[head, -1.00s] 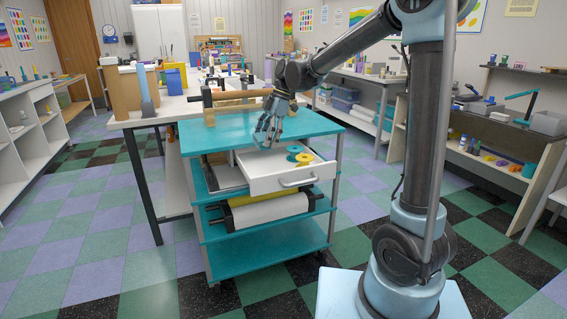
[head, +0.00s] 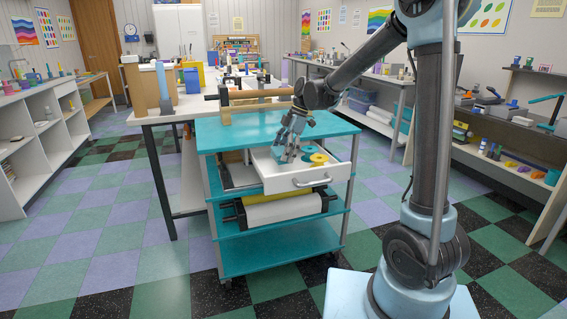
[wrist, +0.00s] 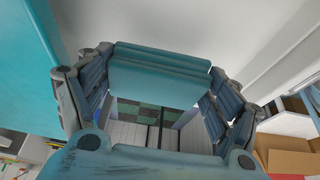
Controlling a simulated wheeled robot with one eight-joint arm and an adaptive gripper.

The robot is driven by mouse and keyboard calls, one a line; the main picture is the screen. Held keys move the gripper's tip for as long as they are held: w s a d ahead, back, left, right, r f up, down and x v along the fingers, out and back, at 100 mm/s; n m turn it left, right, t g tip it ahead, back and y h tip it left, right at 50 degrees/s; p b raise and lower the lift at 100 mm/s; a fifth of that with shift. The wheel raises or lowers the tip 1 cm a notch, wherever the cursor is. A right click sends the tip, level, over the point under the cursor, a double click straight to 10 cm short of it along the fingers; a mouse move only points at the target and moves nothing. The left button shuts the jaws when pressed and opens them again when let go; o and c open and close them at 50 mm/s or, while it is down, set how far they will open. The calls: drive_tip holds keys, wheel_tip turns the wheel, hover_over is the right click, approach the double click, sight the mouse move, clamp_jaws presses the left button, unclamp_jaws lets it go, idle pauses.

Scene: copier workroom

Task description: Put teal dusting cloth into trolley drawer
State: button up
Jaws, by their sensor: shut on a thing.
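The teal dusting cloth (wrist: 160,75) is a folded teal piece between my fingertips in the wrist view. My gripper (head: 288,155) is shut on it, fingers pointing down into the open trolley drawer (head: 296,181). In the head view the fingers mostly hide the cloth. The white drawer is pulled out from under the teal top of the trolley (head: 235,128). I cannot tell whether the cloth touches the drawer floor, which looks white behind it in the wrist view.
A teal ring (head: 308,149) and a yellow ring (head: 318,158) lie in the drawer, right beside my fingers. A paper roll (head: 283,209) sits below the drawer. Checkered floor is free in front.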

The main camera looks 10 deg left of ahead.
drive_tip(key=shift+f, duration=1.95)
drive_tip(key=shift+f, duration=0.1)
drive_tip(key=o, duration=1)
drive_tip(key=shift+c, duration=0.2)
drive_tip(key=v, duration=1.2)
